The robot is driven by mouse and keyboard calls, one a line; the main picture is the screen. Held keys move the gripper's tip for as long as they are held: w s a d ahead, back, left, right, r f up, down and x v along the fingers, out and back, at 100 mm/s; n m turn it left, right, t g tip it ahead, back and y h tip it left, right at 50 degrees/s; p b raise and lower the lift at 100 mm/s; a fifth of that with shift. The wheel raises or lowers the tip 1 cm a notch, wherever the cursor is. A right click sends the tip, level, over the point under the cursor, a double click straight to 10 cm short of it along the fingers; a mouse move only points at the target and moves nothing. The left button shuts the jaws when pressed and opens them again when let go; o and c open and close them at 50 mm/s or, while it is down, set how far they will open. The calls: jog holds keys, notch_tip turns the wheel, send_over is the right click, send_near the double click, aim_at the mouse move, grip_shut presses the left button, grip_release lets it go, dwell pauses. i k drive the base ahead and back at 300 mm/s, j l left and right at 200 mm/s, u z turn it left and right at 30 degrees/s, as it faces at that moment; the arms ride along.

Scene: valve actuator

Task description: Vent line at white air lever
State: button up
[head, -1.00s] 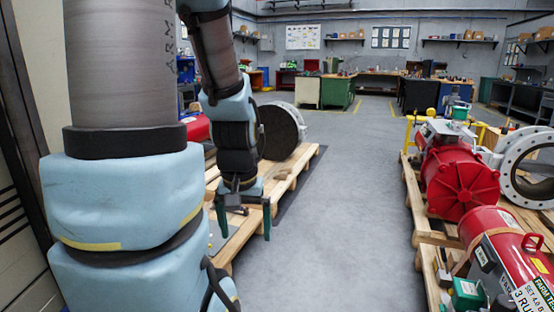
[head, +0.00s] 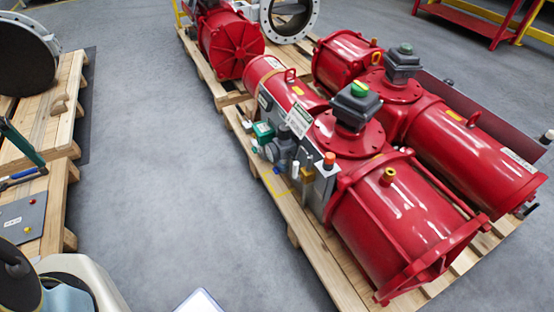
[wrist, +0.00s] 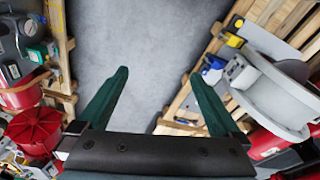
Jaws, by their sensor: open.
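Red valve actuators lie on a pallet at the right of the head view. The nearest actuator (head: 400,210) carries a grey box with a green knob (head: 359,90). On its side facing the aisle is a cluster of small air fittings (head: 280,150). A small white part (head: 296,169) shows there, too small to tell whether it is the white air lever. My gripper (wrist: 158,73) is open and empty, its two green fingers spread above bare floor in the wrist view.
A grey concrete aisle (head: 160,180) lies clear between the right pallet (head: 278,205) and the left pallet (head: 50,135). The left pallet bears a grey plate (head: 22,220) with small buttons. A red and yellow rack (head: 480,20) stands at the back right.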

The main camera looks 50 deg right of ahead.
aim_at(295, 175)
jog(key=i+l+z, duration=0.2)
jog(key=z, duration=0.15)
jog(key=i+l+z, duration=0.15)
jog(key=z, duration=0.2)
jog(key=i+l+z, duration=0.1)
jog(key=i+z, duration=0.25)
jog(key=k, duration=0.1)
